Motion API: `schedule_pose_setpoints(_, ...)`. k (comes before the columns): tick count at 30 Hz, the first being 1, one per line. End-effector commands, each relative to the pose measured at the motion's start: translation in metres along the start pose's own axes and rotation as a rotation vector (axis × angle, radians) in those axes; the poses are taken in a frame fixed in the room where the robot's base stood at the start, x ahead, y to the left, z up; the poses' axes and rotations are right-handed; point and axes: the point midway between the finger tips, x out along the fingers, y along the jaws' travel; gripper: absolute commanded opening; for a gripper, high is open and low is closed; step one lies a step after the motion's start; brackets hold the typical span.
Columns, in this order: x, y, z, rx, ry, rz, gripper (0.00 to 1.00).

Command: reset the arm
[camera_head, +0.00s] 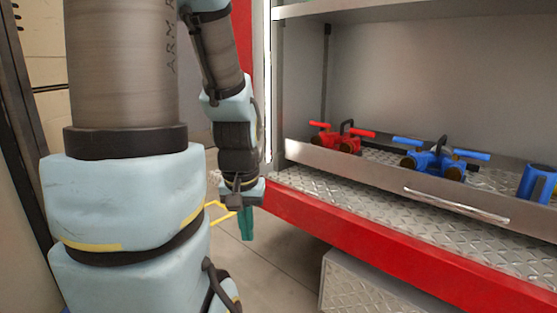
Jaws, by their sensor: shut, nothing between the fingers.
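My arm fills the left half of the head view. My gripper (246,224) hangs at the arm's end, with teal fingers pointing down beside the left end of the red bumper. The fingers look closed together and empty, and they are apart from the bumper and the compartment. A yellow piece sticks out to the left of the gripper. Part of the gripper is hidden behind the wrist.
A metal compartment (300,180) holds a red valve fitting (345,138), a blue one (437,160) and a blue cylindrical part (537,183). A red bumper edge (370,242) and a diamond-plate step (365,288) lie below. Floor (285,262) shows left of the step.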

Motion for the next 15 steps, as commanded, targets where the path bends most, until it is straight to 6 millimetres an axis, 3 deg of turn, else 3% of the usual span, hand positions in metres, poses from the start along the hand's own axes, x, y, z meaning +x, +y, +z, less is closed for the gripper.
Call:
schedule_pose_setpoints(1, -0.033, 0.000, -0.005, 0.000, 0.000, 0.000, 0.00)
schedule_pose_setpoints(15, -0.174, 0.001, -0.024, 0.000, 0.001, 0.000, 0.00)
